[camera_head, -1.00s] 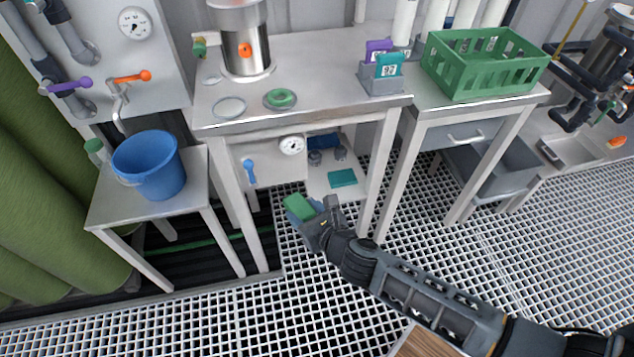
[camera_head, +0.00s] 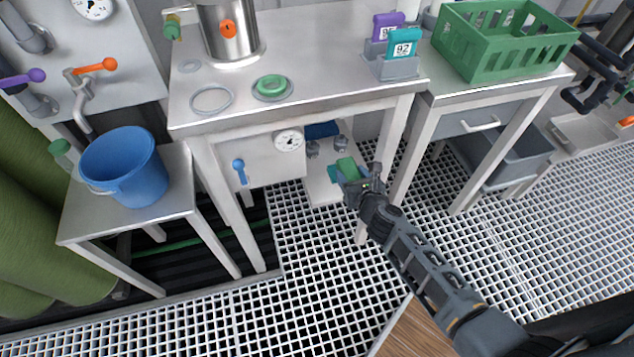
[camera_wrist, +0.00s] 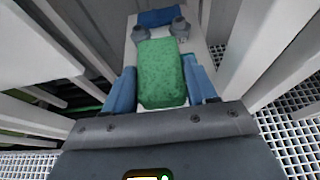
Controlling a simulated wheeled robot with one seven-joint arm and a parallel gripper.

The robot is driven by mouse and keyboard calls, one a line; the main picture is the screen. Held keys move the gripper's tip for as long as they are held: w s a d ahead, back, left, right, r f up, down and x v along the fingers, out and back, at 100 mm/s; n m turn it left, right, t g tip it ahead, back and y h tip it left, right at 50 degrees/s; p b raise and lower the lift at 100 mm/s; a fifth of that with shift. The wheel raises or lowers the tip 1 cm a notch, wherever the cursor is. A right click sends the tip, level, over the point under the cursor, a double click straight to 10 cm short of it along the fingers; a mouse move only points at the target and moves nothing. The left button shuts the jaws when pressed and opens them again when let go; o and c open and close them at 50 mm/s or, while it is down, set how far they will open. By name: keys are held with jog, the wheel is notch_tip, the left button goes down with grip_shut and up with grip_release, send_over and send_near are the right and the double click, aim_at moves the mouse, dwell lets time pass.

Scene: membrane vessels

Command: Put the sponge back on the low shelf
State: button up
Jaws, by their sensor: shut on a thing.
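The green sponge (camera_wrist: 162,72) is held between the two blue fingers of my gripper (camera_wrist: 162,88) in the wrist view. In the head view the sponge (camera_head: 347,168) and my gripper (camera_head: 354,180) are at the front of the low shelf (camera_head: 322,188) under the middle table. The sponge appears over the shelf; whether it touches it I cannot tell. The teal patch (camera_head: 333,173) on the shelf is mostly hidden behind the sponge and gripper.
At the shelf's back are a blue item (camera_head: 321,130) and small grey fittings (camera_head: 312,149); they also show ahead in the wrist view (camera_wrist: 181,28). Table legs (camera_head: 400,150) stand close to my gripper. A gauge panel (camera_head: 265,165) is left of the shelf.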

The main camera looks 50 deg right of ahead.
jog(key=b, duration=0.6)
send_over(319, 189)
notch_tip(319, 189, down, 6)
jog(key=shift+f, duration=0.1)
notch_tip(319, 189, down, 4)
jog(key=b, duration=0.3)
jog(key=shift+w, duration=0.1)
jog(key=shift+b, duration=0.3)
jog(key=o, duration=0.7)
jog(key=shift+o, duration=0.2)
